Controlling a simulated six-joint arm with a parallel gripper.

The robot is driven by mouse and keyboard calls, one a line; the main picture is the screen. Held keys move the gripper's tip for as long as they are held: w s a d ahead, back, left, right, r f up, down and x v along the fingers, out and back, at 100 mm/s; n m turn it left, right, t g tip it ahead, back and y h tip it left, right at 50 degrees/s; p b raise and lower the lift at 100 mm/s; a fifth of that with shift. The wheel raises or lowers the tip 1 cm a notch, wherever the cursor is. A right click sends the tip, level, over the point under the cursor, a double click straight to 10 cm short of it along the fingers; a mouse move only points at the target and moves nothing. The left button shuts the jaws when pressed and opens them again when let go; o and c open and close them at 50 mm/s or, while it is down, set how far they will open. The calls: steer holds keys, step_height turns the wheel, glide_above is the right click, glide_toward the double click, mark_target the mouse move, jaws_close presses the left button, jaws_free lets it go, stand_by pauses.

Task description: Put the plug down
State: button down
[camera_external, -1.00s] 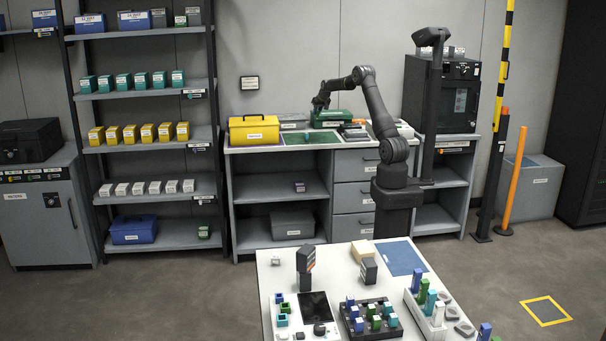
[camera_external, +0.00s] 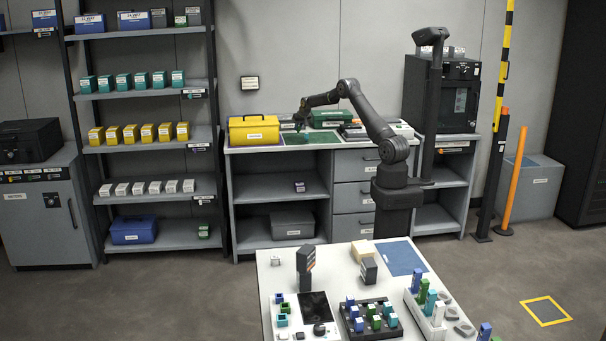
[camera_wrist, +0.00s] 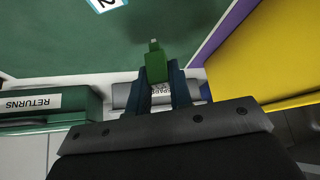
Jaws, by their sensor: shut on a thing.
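My gripper (camera_wrist: 160,84) is shut on a green plug (camera_wrist: 156,66) in the wrist view. The plug sits between the two dark fingers, and its narrower grey tip sticks out past them. The dark green mat (camera_wrist: 95,46) fills the upper part of that view, beyond the plug. In the external view my gripper (camera_external: 299,125) is over the back counter, near the left end of the green mat (camera_external: 312,138). The plug is too small to make out clearly there. I cannot tell how far the plug is above the mat.
A yellow box (camera_external: 254,131) stands left of the mat on the counter and also shows in the wrist view (camera_wrist: 258,46). A green box marked RETURNS (camera_wrist: 60,108) stands behind the mat, with a grey labelled box (camera_wrist: 121,95) beside it. The mat's visible middle is clear.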

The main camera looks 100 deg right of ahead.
mark_target(299, 129)
steer(key=shift+f, duration=1.35)
steer(key=shift+f, duration=0.15)
steer(key=c, duration=1.3)
jaws_free()
steer(key=shift+s+a+r, duration=0.1)
steer(key=shift+r, duration=0.3)
steer(key=v, duration=1.1)
steer(key=shift+r, duration=0.2)
steer(key=shift+f, duration=0.1)
